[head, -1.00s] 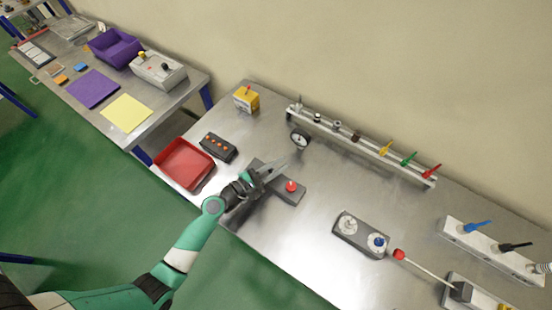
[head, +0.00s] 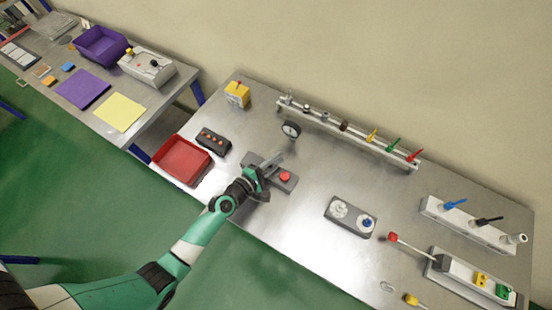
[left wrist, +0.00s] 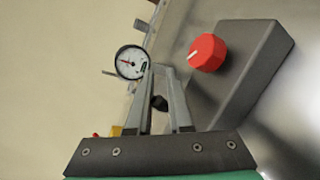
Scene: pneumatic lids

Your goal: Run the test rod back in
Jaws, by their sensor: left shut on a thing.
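My left gripper (head: 276,160) is at the left part of a dark grey box (head: 291,187) with a round red knob (head: 285,176). In the left wrist view the fingers (left wrist: 160,70) close in toward each other, with a small dark rounded thing (left wrist: 158,103) between them. What it belongs to is hidden. The red knob (left wrist: 207,53) has a white mark and stands to the right, clear of the fingers. I cannot tell which thing is the test rod. A long thin rod with a red end (head: 392,238) slants from a white block (head: 462,276) at the right. My right gripper is not in view.
A dial gauge (head: 291,130) stands behind the gripper. A rail (head: 325,118) with coloured handles runs along the back. A red tray (head: 182,160) and button box (head: 213,139) are at the left. A grey box with dials (head: 350,217) lies to the right, with bare tabletop between.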

